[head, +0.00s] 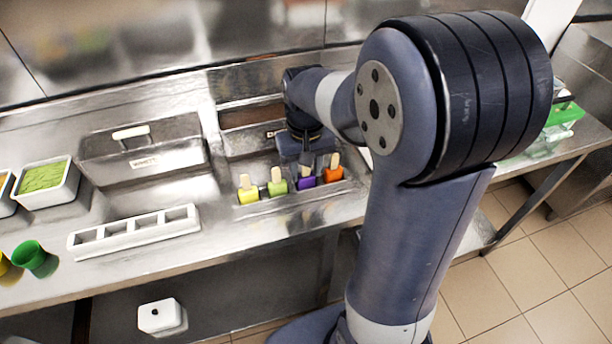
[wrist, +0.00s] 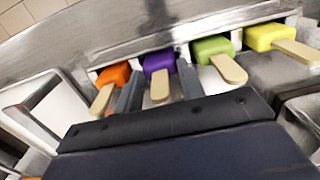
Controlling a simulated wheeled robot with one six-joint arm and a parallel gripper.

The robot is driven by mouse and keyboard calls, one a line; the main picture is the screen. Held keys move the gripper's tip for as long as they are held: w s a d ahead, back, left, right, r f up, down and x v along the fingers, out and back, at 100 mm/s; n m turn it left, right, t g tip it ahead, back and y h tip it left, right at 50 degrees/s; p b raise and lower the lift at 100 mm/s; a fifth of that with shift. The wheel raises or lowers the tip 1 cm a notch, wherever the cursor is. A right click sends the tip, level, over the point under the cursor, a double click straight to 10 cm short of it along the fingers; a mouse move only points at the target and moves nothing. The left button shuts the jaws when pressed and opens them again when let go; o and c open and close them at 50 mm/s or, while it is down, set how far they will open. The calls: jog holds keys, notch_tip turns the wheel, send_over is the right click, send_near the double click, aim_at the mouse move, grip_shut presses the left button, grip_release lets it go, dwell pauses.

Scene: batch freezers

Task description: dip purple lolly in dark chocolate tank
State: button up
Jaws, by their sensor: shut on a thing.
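The purple lolly (head: 306,183) stands in a row of lollies in a metal holder at the counter's front, its stick towards my gripper. In the wrist view the purple lolly (wrist: 158,63) has its pale stick between my two fingers. My gripper (head: 307,162) is shut on that stick; in the wrist view the fingertips (wrist: 159,84) sit on either side of it. The lolly still lines up with its neighbours. Behind the row is a metal tank with a brown inside (head: 250,115); its label is partly hidden by my arm, so I cannot read it fully.
Orange (head: 333,174), green (head: 278,187) and yellow (head: 247,195) lollies stand close beside the purple one. A lidded metal tank (head: 145,160) is to the left. A white slotted tray (head: 133,232), a tub of green stuff (head: 45,180) and a green cup (head: 34,256) lie further left.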

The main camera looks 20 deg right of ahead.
notch_tip(320, 180, up, 11)
jog(key=shift+f+p, duration=0.1)
jog(key=shift+p, duration=0.2)
notch_tip(320, 180, up, 6)
jog(key=p, duration=0.6)
dwell(0.5)
